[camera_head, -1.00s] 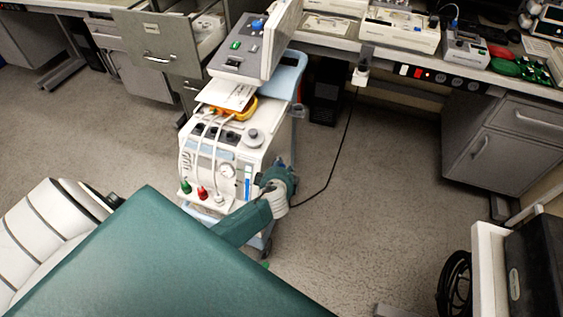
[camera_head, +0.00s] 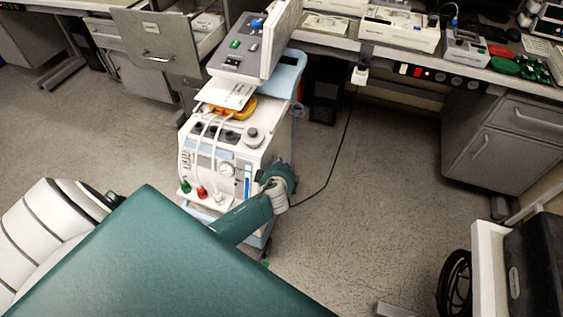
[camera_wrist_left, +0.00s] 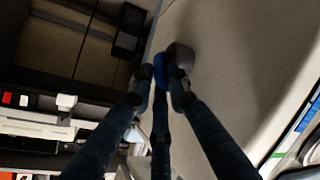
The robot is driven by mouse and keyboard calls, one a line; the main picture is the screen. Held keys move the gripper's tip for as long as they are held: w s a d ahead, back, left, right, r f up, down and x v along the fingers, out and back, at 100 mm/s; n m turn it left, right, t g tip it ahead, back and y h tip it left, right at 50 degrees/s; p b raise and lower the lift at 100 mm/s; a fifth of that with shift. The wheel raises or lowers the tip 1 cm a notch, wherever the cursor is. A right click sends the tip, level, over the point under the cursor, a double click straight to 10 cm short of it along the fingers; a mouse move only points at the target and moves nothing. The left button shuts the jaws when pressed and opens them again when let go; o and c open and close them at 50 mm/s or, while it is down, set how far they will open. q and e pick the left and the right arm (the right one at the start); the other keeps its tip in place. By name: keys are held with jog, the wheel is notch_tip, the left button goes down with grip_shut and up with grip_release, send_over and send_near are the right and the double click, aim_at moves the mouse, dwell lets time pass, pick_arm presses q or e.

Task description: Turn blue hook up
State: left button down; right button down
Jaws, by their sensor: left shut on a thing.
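In the left wrist view, a small blue hook (camera_wrist_left: 158,67) sits in front of a rounded grey knob (camera_wrist_left: 180,56) on a pale panel. My left gripper (camera_wrist_left: 160,82) is shut on the blue hook, with its dark fingers closing around it from both sides. In the head view, the left wrist is at the right side of the white pump cart (camera_head: 225,158). The fingertips and the hook are hidden there. My right gripper is in neither view now.
A grey monitor unit (camera_head: 236,52) and papers rest on top of the cart. A black cable (camera_head: 335,163) runs down to the floor behind the wrist. A bench with equipment (camera_head: 400,30) lines the back. Floor right of the cart is clear.

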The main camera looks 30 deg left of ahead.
pick_arm(q)
jog(key=shift+a+r+g, duration=0.1)
jog(key=shift+a+g, duration=0.05)
jog(key=shift+g, duration=0.15)
dwell(0.4)
jog(key=shift+w+a+r+g+h+p, duration=0.1)
jog(key=shift+w+r+g+h+p, duration=0.3)
jog(key=shift+g+p, duration=0.7)
jog(key=shift+w+r+g+p, duration=0.1)
jog(key=shift+w+g+p, duration=0.25)
jog(key=shift+p, duration=0.2)
jog(key=shift+w+a+m+g, duration=0.15)
jog(key=shift+w+m+g, duration=0.15)
jog(key=shift+g, duration=0.35)
jog(key=shift+w+g+h+b, duration=0.25)
jog(key=shift+g+h+b, duration=0.25)
jog(key=shift+g+b, duration=0.15)
jog(key=shift+a, duration=0.1)
jog(key=c, duration=1.7)
grip_release()
